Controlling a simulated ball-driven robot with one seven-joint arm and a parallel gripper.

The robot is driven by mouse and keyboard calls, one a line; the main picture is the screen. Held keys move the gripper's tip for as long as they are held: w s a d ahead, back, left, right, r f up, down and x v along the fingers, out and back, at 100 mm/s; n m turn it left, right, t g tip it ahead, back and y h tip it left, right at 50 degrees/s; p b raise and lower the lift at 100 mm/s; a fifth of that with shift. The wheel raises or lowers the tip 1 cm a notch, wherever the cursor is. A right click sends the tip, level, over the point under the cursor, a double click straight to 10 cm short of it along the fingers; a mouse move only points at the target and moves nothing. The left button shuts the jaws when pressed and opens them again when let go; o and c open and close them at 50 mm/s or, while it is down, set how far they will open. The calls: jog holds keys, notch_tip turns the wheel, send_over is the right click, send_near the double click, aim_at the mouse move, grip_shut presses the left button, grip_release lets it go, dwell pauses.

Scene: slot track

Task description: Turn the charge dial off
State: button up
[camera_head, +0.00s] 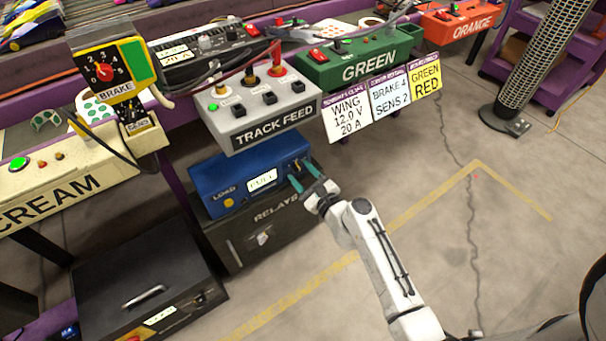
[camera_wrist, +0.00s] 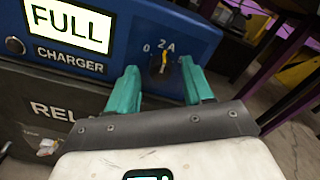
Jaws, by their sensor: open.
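The blue charger box (camera_head: 225,190) stands on the dark relays box, and its lit display reads FULL. In the wrist view, the charger (camera_wrist: 190,35) shows its label and the charge dial (camera_wrist: 160,62), a small dark knob with a yellow pointer. Marks 0 and 2 A are printed around the dial, and the pointer is near the 2 A mark. My gripper (camera_wrist: 160,85), with teal fingers, is open in front of the dial, one finger on each side of it. Contact cannot be told.
The relays box (camera_head: 235,240) is under the charger. The grey track feed panel (camera_head: 258,110) with levers overhangs above. A black drawer case (camera_head: 150,270) stands at the left on the floor. Hanging cards (camera_head: 385,95) are at the upper right.

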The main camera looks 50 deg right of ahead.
jog(key=shift+c, duration=0.2)
grip_shut()
jog(key=shift+n, duration=0.4)
jog(key=shift+f+n+b, duration=0.1)
jog(key=shift+n+b, duration=0.75)
jog(key=shift+n, duration=0.15)
jog(key=n+b, duration=0.1)
jog(key=n, duration=0.2)
jog(key=shift+b, duration=0.35)
jog(key=n+b, duration=0.2)
jog(key=n, duration=0.4)
